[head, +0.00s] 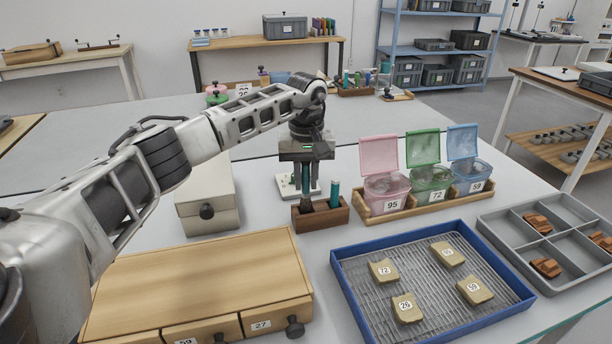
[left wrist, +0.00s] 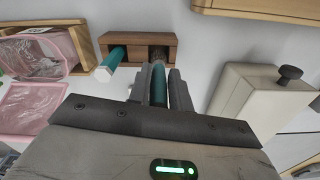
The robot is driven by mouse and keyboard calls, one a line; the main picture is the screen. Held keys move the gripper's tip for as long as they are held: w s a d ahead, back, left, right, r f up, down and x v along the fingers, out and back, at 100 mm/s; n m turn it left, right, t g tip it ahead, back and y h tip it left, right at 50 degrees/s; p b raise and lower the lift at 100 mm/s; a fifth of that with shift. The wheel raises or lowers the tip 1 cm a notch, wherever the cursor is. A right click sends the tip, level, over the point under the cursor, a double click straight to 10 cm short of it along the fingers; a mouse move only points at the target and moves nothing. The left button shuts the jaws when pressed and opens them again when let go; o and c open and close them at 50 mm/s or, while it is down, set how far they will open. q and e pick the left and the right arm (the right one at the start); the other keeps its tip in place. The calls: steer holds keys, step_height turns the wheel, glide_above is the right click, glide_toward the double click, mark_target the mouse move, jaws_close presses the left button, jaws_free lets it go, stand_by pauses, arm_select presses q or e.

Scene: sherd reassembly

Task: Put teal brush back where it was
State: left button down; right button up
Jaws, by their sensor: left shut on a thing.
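My left gripper (head: 306,168) is shut on a teal brush (head: 305,182) and holds it about upright, bristles down. The brush also shows between the fingers in the left wrist view (left wrist: 159,88). Its dark bristle end is at the left slot of the small brown wooden holder (head: 322,218), which is the right slot of the holder in the left wrist view (left wrist: 142,42). I cannot tell how deep the bristles sit. A second teal-handled tool (head: 335,190) stands in the holder's other slot. My right gripper is out of view.
A grey-white box (head: 206,200) stands left of the holder. A wooden rack (head: 388,214) of pink, green and blue lidded tubs stands to the right. In front are a wooden drawer unit (head: 190,275) and a blue-rimmed tray (head: 430,330) with several numbered sherds.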

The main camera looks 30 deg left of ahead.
arm_select(q)
steer(key=c, duration=1.3)
jaws_free()
step_height(320, 180, up, 13)
steer(key=shift+r, duration=0.15)
